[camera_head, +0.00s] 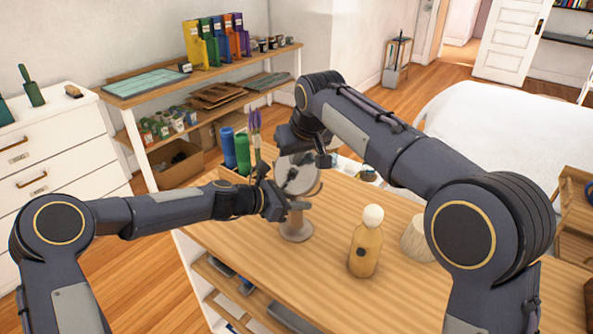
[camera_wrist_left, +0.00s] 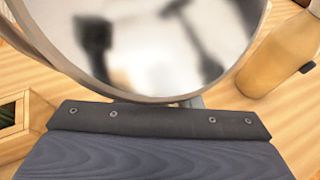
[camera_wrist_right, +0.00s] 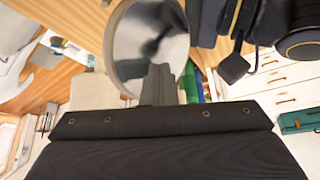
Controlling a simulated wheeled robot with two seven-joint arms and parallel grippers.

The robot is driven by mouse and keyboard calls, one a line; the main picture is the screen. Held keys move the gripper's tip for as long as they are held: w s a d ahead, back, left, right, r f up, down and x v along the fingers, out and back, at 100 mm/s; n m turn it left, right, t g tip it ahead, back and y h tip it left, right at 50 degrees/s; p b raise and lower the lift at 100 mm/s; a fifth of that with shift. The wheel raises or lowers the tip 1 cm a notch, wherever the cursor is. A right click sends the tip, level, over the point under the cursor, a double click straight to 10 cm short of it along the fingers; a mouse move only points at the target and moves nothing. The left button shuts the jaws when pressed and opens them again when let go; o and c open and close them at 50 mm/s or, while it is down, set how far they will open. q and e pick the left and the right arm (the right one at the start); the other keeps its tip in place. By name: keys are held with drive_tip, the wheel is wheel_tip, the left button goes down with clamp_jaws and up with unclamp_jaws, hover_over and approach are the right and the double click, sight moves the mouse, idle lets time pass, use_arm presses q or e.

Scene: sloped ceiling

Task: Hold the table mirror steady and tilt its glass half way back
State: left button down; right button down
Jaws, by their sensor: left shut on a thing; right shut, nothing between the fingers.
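The table mirror (camera_head: 297,229) stands upright on its round grey base on the wooden table, with a round glass in a grey rim. My left gripper (camera_head: 290,206) is shut on the mirror's stand, just below the glass. The glass (camera_wrist_left: 150,45) fills the top of the left wrist view and reflects dark arm shapes; the left fingertips are hidden there. My right gripper (camera_head: 323,162) is shut and empty by the upper part of the glass. In the right wrist view its closed fingers (camera_wrist_right: 158,86) overlap the lower rim of the glass (camera_wrist_right: 150,45); I cannot tell whether they touch.
A tan bottle with a round white top (camera_head: 365,250) and a pale ribbed cup (camera_head: 416,241) stand right of the mirror. Green and blue cylinders (camera_head: 242,153) stand in a wooden box behind it. The table front (camera_head: 325,270) between mirror and bottle is clear.

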drive_tip(key=shift+w, duration=0.1)
drive_tip(key=shift+s+a+r, duration=0.3)
drive_tip(key=shift+s+r, duration=0.15)
drive_tip(key=shift+r, duration=0.05)
drive_tip(key=shift+s+a+r, duration=0.3)
drive_tip(key=shift+s+r, duration=0.15)
drive_tip(key=shift+r, duration=0.05)
wheel_tip(320, 180, up, 9)
hover_over(292, 185)
idle(0.7)
use_arm(q)
drive_tip(key=c, duration=1)
unclamp_jaws()
drive_tip(key=shift+o, duration=0.2)
drive_tip(key=v, duration=1.2)
